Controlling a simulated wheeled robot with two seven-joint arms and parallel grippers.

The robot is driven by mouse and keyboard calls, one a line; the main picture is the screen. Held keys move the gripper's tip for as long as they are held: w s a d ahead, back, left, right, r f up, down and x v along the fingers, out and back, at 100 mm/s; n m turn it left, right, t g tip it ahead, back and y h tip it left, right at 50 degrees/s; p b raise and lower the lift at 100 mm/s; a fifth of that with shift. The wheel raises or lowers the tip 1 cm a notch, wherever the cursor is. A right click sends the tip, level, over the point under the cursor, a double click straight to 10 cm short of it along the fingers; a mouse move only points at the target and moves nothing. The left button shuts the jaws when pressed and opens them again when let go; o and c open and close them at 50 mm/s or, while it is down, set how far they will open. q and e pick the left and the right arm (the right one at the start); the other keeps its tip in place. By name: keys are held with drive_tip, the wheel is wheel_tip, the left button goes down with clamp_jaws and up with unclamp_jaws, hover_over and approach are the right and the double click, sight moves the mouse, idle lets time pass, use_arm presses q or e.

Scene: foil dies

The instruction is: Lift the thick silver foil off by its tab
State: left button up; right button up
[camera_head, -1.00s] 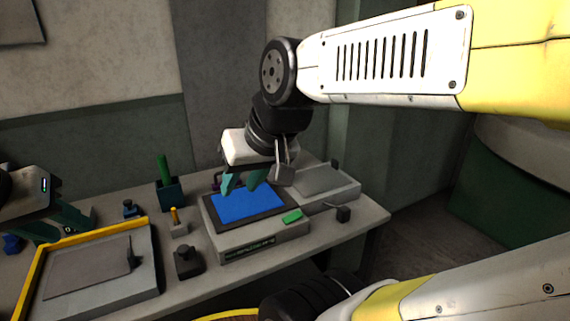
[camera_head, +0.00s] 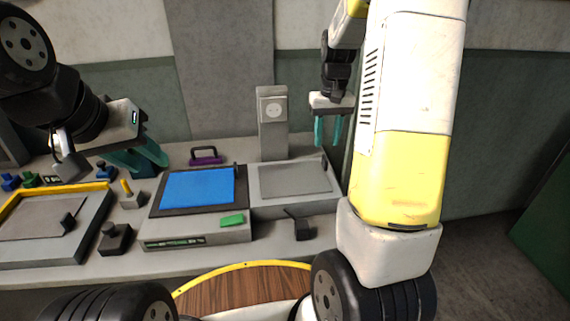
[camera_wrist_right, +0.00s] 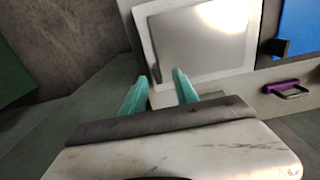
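A silver-grey sheet (camera_head: 295,178) lies on the right-hand grey die, with a thin dark upright tab (camera_head: 323,165) at its back right corner. In the right wrist view, the sheet (camera_wrist_right: 200,45) shows with the dark tab (camera_wrist_right: 155,75) at its near corner. My right gripper (camera_head: 328,132) is open and empty, above and behind that corner; its fingers (camera_wrist_right: 160,92) show apart near the tab. Another grey sheet (camera_head: 40,218) lies on the left, yellow-edged die. My left gripper (camera_head: 140,157) looks open and empty, behind that die. I cannot tell which sheet is the thick foil.
A blue pad (camera_head: 198,188) in a dark frame sits between the dies, with a green block (camera_head: 232,220) in front. A purple handle (camera_head: 206,155) and a grey socket post (camera_head: 271,122) stand behind. Black blocks (camera_head: 115,238) stand near the front edge.

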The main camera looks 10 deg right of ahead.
sight(327, 160)
drive_tip(key=shift+w+d+f, duration=0.2)
drive_tip(key=shift+d+f, duration=0.15)
drive_tip(key=shift+f, duration=0.15)
drive_tip(key=shift+w+d+f, duration=0.15)
drive_tip(key=shift+d+f, duration=0.15)
drive_tip(key=shift+f, duration=0.15)
wheel_tip(327, 160, down, 7)
drive_tip(key=shift+a+f, duration=0.1)
drive_tip(key=shift+c, duration=0.2)
clamp_jaws()
idle(0.7)
